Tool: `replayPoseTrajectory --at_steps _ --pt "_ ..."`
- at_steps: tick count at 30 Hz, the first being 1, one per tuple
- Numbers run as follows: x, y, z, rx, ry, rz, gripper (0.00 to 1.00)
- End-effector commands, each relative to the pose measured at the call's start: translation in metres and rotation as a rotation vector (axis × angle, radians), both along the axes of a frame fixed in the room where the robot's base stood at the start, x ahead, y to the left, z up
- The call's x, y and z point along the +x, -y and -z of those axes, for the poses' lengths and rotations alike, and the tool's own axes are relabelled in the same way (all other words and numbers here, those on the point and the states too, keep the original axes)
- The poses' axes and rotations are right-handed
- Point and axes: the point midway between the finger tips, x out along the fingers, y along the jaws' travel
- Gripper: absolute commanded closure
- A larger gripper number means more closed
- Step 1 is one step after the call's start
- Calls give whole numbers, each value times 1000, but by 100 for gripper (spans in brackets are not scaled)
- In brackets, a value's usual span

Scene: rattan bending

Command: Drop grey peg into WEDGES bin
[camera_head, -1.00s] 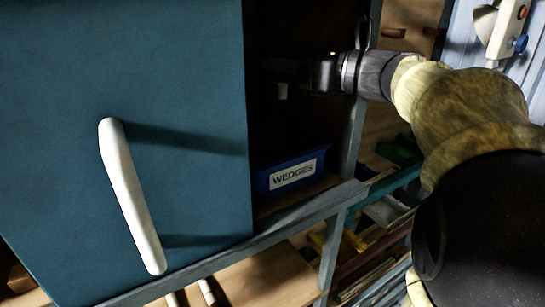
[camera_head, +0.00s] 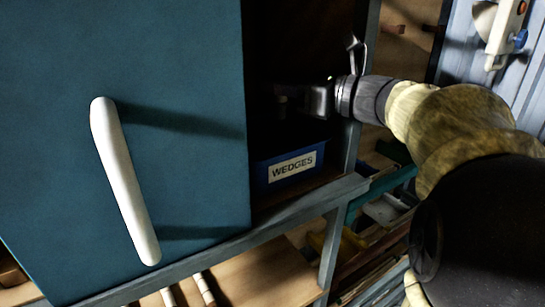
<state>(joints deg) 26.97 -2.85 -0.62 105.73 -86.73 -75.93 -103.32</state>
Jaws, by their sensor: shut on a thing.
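The blue WEDGES bin (camera_head: 264,183) sits inside the dark cabinet, on its floor, with its white label facing out. My gripper (camera_head: 283,98) reaches into the cabinet from the right and is above the bin. It is shut on the grey peg (camera_head: 282,105), which shows only as a small, dim shape hanging below the fingers. The fingers are mostly lost in shadow. The peg is apart from the bin's front rim in the picture; its depth over the opening is hard to tell. The inside of the bin is hidden.
A blue-green cabinet door (camera_head: 190,60) with a white handle (camera_head: 124,180) fills the left. A grey cabinet post (camera_head: 358,110) stands close beside my wrist. The cabinet's bottom edge (camera_head: 300,202) runs below the bin. Shelves with clutter lie at lower right.

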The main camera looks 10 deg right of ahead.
Motion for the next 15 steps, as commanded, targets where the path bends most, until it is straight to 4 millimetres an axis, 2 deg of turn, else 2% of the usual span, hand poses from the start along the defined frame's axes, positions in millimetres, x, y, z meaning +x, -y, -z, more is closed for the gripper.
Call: replayPoseTrajectory --at_steps 9,10,13,15 --pt "0 0 3 0 0 0 98" --pt "0 0 3 0 0 0 74" --pt "0 0 3 0 0 0 55" --pt "0 0 3 0 0 0 51"
